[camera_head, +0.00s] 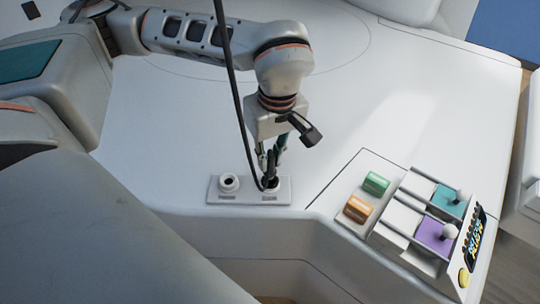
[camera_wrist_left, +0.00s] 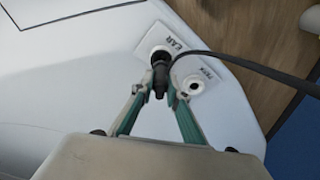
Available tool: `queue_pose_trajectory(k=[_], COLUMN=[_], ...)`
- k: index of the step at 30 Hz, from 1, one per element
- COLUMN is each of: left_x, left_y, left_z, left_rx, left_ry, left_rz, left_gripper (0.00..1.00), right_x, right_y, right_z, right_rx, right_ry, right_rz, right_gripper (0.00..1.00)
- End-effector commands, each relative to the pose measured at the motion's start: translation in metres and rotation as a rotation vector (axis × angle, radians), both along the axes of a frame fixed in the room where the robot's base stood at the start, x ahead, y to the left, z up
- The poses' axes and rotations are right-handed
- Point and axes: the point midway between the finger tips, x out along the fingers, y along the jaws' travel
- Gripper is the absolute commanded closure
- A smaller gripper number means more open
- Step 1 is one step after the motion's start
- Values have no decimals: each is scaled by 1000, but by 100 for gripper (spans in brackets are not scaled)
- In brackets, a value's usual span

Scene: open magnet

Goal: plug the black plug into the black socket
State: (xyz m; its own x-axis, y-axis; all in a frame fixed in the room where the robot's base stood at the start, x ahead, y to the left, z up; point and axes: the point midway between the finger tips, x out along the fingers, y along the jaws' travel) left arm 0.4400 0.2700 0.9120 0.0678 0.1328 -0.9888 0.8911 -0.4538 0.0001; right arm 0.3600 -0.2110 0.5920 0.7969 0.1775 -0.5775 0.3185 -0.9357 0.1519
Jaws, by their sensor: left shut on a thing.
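My left gripper (camera_head: 268,168) points down over the right part of a small white socket plate (camera_head: 248,198). It is shut on the black plug (camera_wrist_left: 159,78), which has a black cable trailing from it. The wrist view shows the gripper fingers (camera_wrist_left: 158,92) on either side of the plug. The plug's tip is at the black socket (camera_wrist_left: 160,51), at the end of the plate with a printed label. I cannot tell how deep it sits. The black socket is mostly hidden by the plug and fingers in the head view. My right gripper is not in view.
A white round socket (camera_head: 229,182) with a dark hole sits beside the black one. To the right is a control panel with a green button (camera_head: 376,183), an orange button (camera_head: 358,208) and two sliders. The cable (camera_head: 228,70) hangs across the arm. The white tabletop (camera_head: 400,110) is clear.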

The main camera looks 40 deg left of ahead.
Motion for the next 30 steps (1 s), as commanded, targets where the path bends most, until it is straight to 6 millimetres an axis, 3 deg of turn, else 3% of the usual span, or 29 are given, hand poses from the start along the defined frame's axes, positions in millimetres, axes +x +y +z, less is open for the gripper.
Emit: queue_pose_trajectory(k=[30], left_x=[0], left_y=[0], left_z=[-18], left_rx=[0], left_ry=[1], left_rz=[0], left_gripper=[100], right_x=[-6], right_y=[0], right_z=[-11], right_rx=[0], right_ry=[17], right_rz=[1], right_gripper=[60])
